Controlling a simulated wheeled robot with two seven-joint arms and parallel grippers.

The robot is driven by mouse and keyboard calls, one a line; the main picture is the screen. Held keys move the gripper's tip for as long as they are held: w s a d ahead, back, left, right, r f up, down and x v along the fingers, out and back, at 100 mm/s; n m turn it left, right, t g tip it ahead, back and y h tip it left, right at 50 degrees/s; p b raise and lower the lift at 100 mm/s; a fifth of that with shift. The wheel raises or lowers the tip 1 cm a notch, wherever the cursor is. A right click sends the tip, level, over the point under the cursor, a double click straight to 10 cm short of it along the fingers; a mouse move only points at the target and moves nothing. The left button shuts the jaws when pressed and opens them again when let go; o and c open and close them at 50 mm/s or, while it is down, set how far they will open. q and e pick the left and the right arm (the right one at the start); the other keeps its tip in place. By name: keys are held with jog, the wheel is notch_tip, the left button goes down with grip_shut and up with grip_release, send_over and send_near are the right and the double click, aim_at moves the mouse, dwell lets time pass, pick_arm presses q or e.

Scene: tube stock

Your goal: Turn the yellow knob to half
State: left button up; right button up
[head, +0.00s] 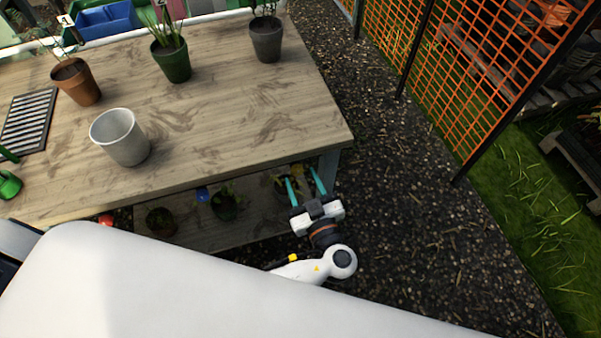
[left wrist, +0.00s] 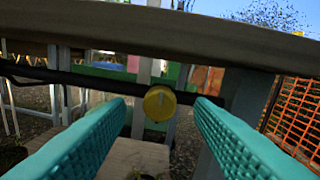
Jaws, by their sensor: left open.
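The yellow knob (left wrist: 159,103) is a round knob on a dark bar under the table's front edge. In the left wrist view it sits between the two teal fingers, beyond their tips; its exact turn is too small to tell. In the head view the yellow knob (head: 297,170) shows just under the table edge, near the fingertips. My left gripper (head: 303,176) is open and empty, its fingers pointing at the table's front edge near the right corner. My right gripper is in neither view.
The wooden table (head: 220,110) holds a grey pot (head: 120,138) and several plant pots. A blue knob (head: 203,193) and a red knob (head: 106,219) sit further left under the edge. A low shelf with potted plants lies below. An orange mesh fence (head: 450,70) stands right.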

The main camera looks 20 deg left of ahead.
pick_arm(q)
jog(key=shift+x, duration=0.9)
jog(key=shift+c, duration=0.3)
jog(key=c, duration=0.9)
